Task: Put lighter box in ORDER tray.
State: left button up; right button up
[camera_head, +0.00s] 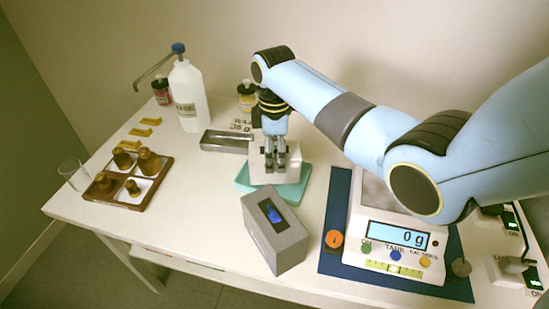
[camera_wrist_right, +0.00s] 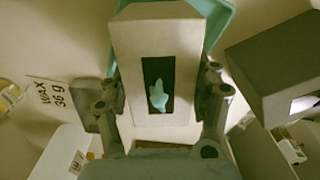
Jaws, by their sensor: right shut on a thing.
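My right gripper (camera_head: 275,162) is shut on a pale box (camera_head: 259,172) with a dark window. In the right wrist view, the pale box (camera_wrist_right: 125,45) sits between the two fingers, a pale teal shape in its window. The box is at the teal tray (camera_head: 297,192); I cannot tell whether it rests there or hovers just above. No ORDER lettering is legible on the tray. A darker grey box (camera_head: 280,249) with a blue shape in its window stands in front of the tray; it also shows in the right wrist view (camera_wrist_right: 285,55). My left gripper is out of view.
A scale (camera_head: 385,262) on a blue mat (camera_head: 333,210) reads 0 g at right. A metal tray (camera_head: 225,141), a white pump bottle (camera_head: 188,98) and a brown tray (camera_head: 135,203) with several brown bottles are at left.

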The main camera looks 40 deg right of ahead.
jog(key=shift+f, duration=0.6)
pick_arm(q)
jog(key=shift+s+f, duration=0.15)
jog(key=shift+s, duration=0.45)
pick_arm(e)
jog(key=shift+f, duration=0.15)
jog(key=o, duration=1.3)
jog(key=shift+f, duration=0.15)
jog(key=shift+o, duration=0.2)
jog(key=shift+r, duration=0.55)
notch_tip(320, 180, up, 11)
jog(key=shift+r+p, duration=0.15)
jog(key=shift+p, duration=0.3)
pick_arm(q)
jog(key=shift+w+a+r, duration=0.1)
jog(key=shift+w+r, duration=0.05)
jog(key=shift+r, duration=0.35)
